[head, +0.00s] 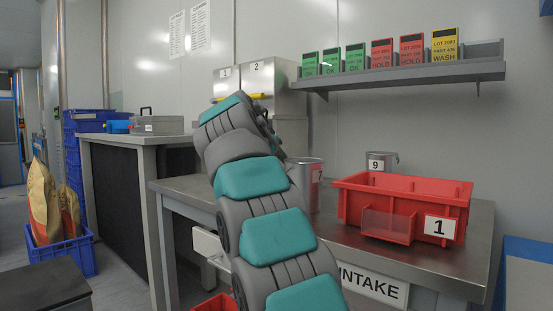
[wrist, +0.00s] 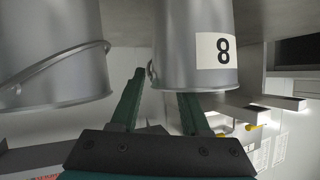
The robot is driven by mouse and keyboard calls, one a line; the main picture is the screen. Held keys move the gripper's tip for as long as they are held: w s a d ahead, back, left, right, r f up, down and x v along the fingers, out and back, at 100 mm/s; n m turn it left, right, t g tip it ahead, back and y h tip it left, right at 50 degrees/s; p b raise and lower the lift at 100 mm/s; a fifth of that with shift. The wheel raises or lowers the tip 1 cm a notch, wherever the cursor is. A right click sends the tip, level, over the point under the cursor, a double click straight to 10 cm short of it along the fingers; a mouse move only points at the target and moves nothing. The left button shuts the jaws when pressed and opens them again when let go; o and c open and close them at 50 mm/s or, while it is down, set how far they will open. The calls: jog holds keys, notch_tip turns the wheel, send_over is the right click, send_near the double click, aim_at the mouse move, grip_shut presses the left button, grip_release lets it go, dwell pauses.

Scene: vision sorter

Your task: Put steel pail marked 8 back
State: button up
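The steel pail marked 8 (wrist: 192,45) fills the upper middle of the wrist view, which looks upside down, with the pail's rim toward my gripper. My gripper (wrist: 160,85) is open at that rim. One finger shows outside the pail wall, beside the handle ear; the other passes behind the rim and its tip is hidden. I cannot tell whether either finger touches.
A second steel pail (wrist: 50,55) stands close beside. In the head view, a pail seemingly marked 7 (head: 305,180), a pail marked 9 (head: 382,161) and a red bin marked 1 (head: 402,205) stand on the steel table (head: 440,258). A card shelf (head: 400,77) hangs above.

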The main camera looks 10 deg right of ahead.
jog(key=shift+r, duration=0.15)
jog(key=v, duration=1.2)
